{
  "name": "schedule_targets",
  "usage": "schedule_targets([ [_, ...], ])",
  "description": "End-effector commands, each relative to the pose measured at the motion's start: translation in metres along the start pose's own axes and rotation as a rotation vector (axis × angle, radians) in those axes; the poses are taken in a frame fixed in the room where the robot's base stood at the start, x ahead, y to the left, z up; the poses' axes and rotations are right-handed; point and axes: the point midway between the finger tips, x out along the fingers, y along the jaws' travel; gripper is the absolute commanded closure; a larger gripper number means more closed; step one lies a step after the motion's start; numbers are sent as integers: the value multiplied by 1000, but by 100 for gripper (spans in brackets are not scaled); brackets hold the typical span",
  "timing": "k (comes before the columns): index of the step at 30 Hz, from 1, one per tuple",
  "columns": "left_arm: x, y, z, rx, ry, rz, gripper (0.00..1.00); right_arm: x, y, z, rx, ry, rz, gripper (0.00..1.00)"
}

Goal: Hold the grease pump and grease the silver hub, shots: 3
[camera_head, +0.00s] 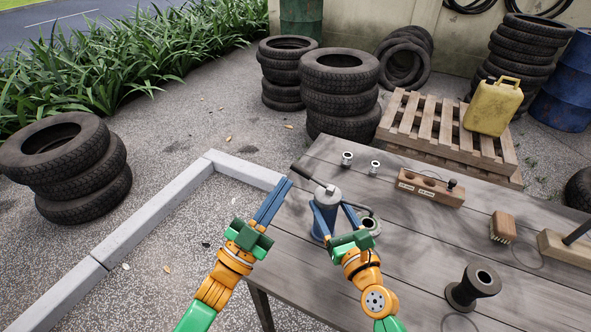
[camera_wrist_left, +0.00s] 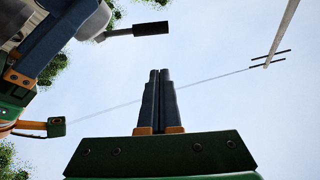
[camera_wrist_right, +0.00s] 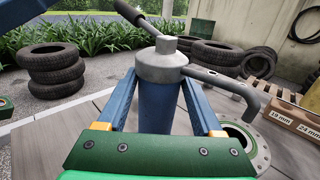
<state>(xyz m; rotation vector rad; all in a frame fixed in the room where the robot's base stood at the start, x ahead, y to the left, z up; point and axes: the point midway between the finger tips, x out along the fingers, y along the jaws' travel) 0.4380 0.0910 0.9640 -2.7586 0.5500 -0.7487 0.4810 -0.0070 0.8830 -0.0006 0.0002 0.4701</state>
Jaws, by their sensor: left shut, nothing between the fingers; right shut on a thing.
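The grease pump (camera_head: 326,214) has a blue body, a grey metal cap and a lever with a black grip (camera_head: 308,176). My right gripper (camera_head: 333,212) is shut around its body, one finger on each side, as the right wrist view (camera_wrist_right: 158,105) shows. The pump looks upright, and its grey spout points right. The silver hub (camera_head: 371,227) is a round flange on the table, just right of the pump; part of it shows in the right wrist view (camera_wrist_right: 243,148). I cannot tell whether the spout touches it. My left gripper (camera_head: 285,185) is shut and empty, left of the pump; the black grip (camera_wrist_left: 151,29) shows beyond its fingers.
A dark spool-shaped hub (camera_head: 473,287) stands at the table's front right. A wooden socket block (camera_head: 430,187), two small metal sockets (camera_head: 347,159) and a brush (camera_head: 503,227) lie further back and right. Tyres and a pallet stand behind.

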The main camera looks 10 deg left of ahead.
Motion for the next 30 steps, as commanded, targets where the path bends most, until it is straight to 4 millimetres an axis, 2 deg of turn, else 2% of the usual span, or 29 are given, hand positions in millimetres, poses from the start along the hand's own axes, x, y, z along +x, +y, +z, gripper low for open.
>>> schedule_targets([
  [11,83,0,-2,-1,5,0,100,0,0,-1,0,1,1,100],
  [13,73,1,12,-3,-5,0,100,0,0,-1,0,1,1,100],
  [18,60,0,27,-2,-2,0,100,0,0,-1,0,1,1,100],
  [30,55,0,31,-4,1,-1,100,0,0,-1,0,2,1,100],
])
